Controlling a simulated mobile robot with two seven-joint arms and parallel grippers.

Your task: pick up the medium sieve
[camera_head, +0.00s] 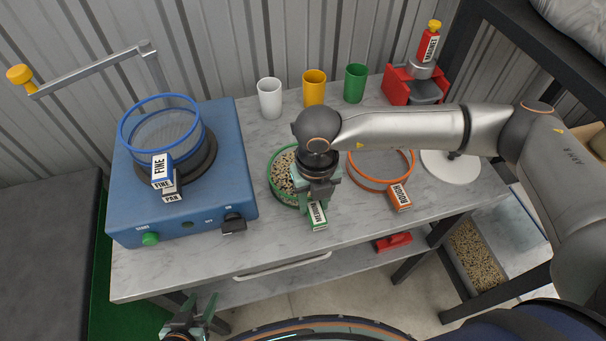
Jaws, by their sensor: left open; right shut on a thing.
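The medium sieve (273,188) is a green ring with pale grains showing inside it, at the middle of the marble-look worktop (285,243). Its white and green MEDIUM tag (317,216) points toward the front edge. My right gripper (316,203) reaches down over the sieve's right front side and is shut on it near the tag. The gripper and wrist hide the sieve's right part. I cannot tell whether the sieve touches the worktop. My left gripper (190,318) is open and empty, low in front of the table.
The orange ROUGH sieve (383,187) lies just right, partly under my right arm. The blue shaker (185,215) at left carries the blue FINE sieve (160,97) and a pan. White, yellow and green cups (314,88) and a red holder (399,87) stand behind.

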